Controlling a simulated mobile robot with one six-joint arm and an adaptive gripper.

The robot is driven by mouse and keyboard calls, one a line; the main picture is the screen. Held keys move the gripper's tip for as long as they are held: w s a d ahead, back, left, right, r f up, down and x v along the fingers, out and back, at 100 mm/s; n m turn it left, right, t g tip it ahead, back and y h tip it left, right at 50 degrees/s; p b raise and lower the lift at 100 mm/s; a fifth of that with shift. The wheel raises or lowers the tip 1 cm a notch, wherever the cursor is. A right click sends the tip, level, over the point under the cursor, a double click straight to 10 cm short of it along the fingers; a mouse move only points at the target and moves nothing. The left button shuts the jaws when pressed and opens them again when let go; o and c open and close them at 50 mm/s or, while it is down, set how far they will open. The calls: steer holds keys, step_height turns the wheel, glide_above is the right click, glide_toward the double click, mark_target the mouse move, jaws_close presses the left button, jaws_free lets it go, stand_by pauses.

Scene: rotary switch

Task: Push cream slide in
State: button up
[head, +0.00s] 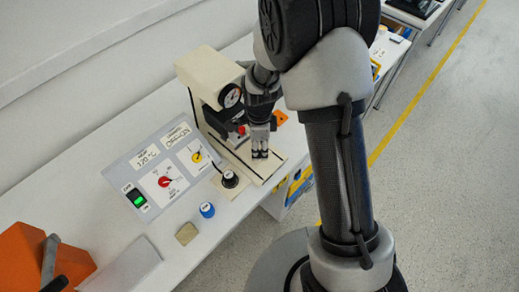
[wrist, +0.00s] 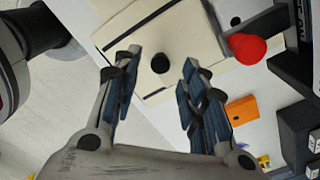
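The cream slide (wrist: 143,42) is a flat cream strip between dark lines on the base of a cream press-like machine (head: 206,68). A round black knob (wrist: 160,63) stands on it. In the head view the slide is partly hidden by my gripper. My gripper (head: 260,153) points down over the front of the base. In the wrist view my gripper (wrist: 160,80) has its two fingers spread apart, one on each side of the black knob. Nothing shows between them but the knob, and neither finger visibly touches it.
A red knob (wrist: 245,48) sits beside the slide. An orange object (wrist: 242,110) lies close by. Left of the machine are a black dial (head: 230,179), a blue knob (head: 207,210) and a grey switch panel (head: 160,170). The white table's front edge runs below.

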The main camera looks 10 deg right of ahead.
step_height(320, 180, up, 9)
steer(key=shift+r, duration=0.2)
